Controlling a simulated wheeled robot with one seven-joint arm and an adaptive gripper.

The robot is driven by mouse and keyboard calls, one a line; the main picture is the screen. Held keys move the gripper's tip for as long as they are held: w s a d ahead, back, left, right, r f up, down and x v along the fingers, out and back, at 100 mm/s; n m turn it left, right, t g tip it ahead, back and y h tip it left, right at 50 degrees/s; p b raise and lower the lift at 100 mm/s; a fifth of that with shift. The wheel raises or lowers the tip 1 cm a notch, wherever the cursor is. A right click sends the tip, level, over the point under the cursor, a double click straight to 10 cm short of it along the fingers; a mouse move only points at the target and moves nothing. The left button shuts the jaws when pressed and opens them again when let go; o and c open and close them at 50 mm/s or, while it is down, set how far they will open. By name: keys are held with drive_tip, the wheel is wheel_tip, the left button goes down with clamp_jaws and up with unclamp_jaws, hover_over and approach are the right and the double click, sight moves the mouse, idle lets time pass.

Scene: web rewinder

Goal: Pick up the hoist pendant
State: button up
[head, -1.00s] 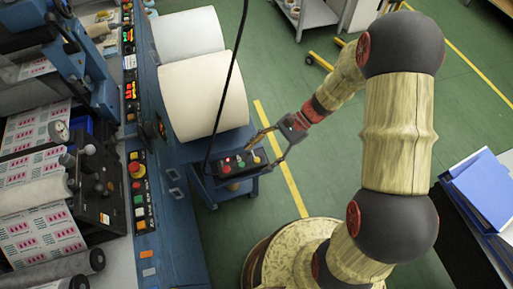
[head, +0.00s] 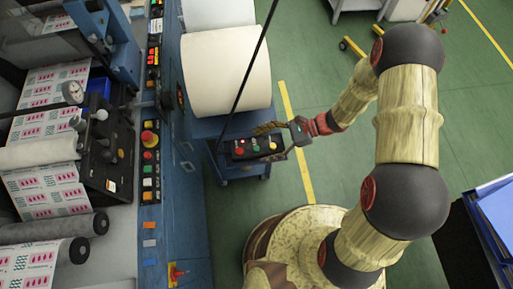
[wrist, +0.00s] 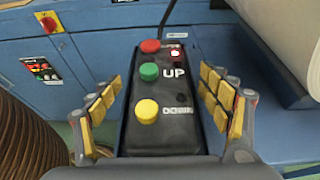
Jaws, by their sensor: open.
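The hoist pendant (head: 241,150) is a black box with red, green and yellow buttons, hanging on a black cable (head: 247,70) in the head view. In the wrist view the pendant (wrist: 178,95) fills the middle, with a red button on top, green beside "UP" and yellow beside "DOWN". My gripper (head: 272,142) is open around it. In the wrist view the padded yellow fingers of my gripper (wrist: 161,82) stand on both sides of the pendant, with small gaps visible. The pendant's underside is hidden.
The blue rewinder frame (head: 187,215) with its control panel (head: 150,165) is left of the pendant. A large cream roll (head: 227,70) sits just behind it. A blue cart (head: 232,172) is below the pendant.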

drive_tip(key=shift+a+f, duration=0.15)
drive_tip(key=shift+a, duration=0.25)
drive_tip(key=shift+s, duration=0.1)
drive_tip(key=shift+c, duration=0.5)
drive_tip(key=c, duration=1.8)
